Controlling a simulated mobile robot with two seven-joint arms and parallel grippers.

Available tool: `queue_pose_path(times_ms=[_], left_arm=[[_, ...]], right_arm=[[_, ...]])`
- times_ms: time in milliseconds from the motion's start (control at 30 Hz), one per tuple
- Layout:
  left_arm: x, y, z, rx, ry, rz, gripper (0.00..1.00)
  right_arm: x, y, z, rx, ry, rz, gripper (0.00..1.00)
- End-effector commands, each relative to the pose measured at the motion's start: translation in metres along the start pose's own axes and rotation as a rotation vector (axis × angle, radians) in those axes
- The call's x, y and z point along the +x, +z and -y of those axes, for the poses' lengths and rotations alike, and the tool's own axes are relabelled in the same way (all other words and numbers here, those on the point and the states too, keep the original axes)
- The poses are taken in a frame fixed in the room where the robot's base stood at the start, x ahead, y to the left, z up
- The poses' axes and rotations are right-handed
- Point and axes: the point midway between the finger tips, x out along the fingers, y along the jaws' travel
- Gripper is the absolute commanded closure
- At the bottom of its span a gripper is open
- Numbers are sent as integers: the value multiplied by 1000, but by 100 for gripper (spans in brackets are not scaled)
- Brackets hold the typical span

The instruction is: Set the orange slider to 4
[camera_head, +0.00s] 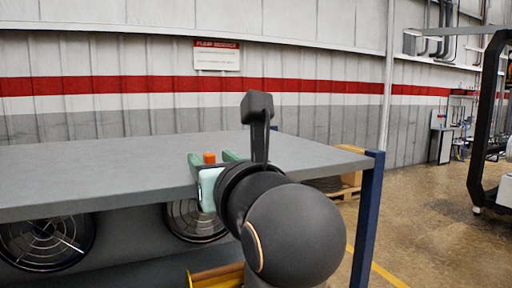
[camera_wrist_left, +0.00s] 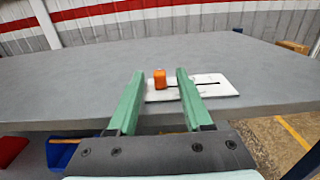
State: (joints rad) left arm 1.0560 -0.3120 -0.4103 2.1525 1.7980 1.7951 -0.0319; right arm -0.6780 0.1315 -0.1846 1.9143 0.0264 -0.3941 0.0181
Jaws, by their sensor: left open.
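The orange slider (camera_head: 209,157) stands up from the grey tabletop near its front edge. In the left wrist view the orange slider (camera_wrist_left: 160,79) sits toward the left part of a white plate (camera_wrist_left: 215,86) with a dark slot running to the right. No scale numbers are readable. My left gripper (camera_head: 212,158) is open, its green fingers on either side of the slider. In the left wrist view the left gripper (camera_wrist_left: 160,74) shows a gap between the slider and each finger. The plate is hidden behind my gripper in the head view.
The grey table (camera_head: 90,170) has a blue post (camera_head: 369,215) at its right corner. Round fans (camera_head: 45,240) sit below the tabletop. The rest of the top is clear. A wooden pallet (camera_head: 350,185) lies on the floor behind, and a black frame (camera_head: 487,120) stands far right.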

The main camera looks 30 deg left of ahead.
Motion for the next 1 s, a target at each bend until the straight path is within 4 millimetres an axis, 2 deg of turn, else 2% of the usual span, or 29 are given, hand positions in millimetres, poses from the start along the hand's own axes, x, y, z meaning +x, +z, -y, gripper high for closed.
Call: queue_pose_path(times_ms=[100, 300, 700, 1000], left_arm=[[24, 2, -1, 2, 6, 1, 50], [47, 1, 0, 1, 4, 2, 50], [54, 0, 0, 0, 1, 1, 51], [54, 0, 0, -1, 1, 1, 85]], right_arm=[[-5, -5, 0, 0, 0, 0, 28], [-8, -8, 1, 1, 0, 0, 28], [-8, -8, 0, 1, 1, 1, 28], [-8, -8, 0, 1, 1, 1, 28]])
